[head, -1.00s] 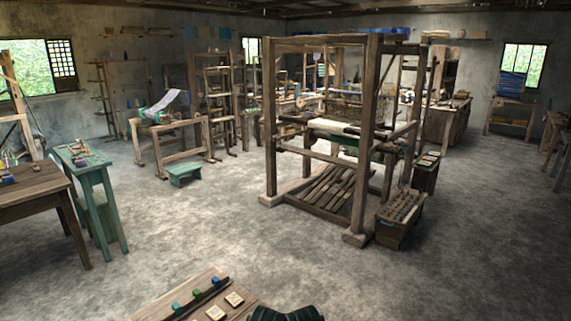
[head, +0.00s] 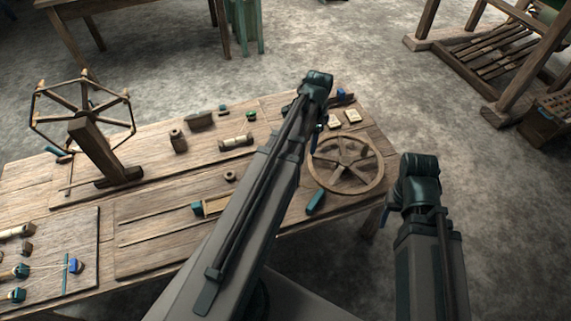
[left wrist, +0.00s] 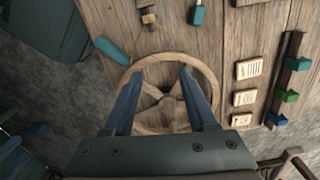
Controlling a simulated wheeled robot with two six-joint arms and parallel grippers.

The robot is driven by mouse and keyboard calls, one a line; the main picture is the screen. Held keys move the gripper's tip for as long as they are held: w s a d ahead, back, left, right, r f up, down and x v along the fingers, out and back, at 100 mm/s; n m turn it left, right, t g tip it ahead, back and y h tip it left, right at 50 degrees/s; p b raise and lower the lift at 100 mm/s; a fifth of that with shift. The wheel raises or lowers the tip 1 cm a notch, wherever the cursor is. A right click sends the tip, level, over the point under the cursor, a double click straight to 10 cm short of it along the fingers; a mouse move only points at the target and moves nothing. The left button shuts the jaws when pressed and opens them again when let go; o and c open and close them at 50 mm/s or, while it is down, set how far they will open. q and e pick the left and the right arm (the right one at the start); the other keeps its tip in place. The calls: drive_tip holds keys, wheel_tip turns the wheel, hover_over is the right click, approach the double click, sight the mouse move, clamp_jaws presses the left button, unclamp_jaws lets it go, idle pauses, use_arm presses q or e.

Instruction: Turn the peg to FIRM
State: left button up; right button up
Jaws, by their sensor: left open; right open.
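I cannot tell which part is the peg, and no FIRM lettering is legible. At the table's left end in the head view, a board (head: 50,244) carries a thread, dark teal-ended knobs (head: 20,271) and a blue piece (head: 76,265). My left gripper (head: 317,132) is far to the right of this board, at the spoked wooden wheel (head: 372,178). In the left wrist view its two blue fingers (left wrist: 160,88) are apart, with the wheel (left wrist: 152,128) beneath and nothing between them. My right gripper (head: 386,214) shows only partly, beyond the table's right edge, open.
In the left wrist view, labelled wooden plates (left wrist: 246,97) lie beside a rail with teal, green and blue blocks (left wrist: 287,96). A spoked winder (head: 86,115) stands on the wooden table (head: 230,180), near spools (head: 178,140). A loom frame (head: 510,70) stands beyond, across open floor.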

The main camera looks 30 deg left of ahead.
use_arm(q)
drive_tip(key=w+a+f+m+b, duration=0.2)
drive_tip(key=a+f, duration=0.2)
drive_tip(key=a, duration=0.7)
drive_tip(key=f+b, duration=0.6)
drive_tip(key=b, duration=0.1)
drive_tip(key=f+b, duration=0.7)
drive_tip(key=shift+w+d+f, duration=0.1)
drive_tip(key=shift+d+f, duration=0.1)
drive_tip(key=shift+f, duration=0.1)
use_arm(e)
wheel_tip(320, 180, down, 18)
drive_tip(key=shift+r, duration=0.25)
use_arm(q)
drive_tip(key=shift+r, duration=0.1)
clamp_jaws()
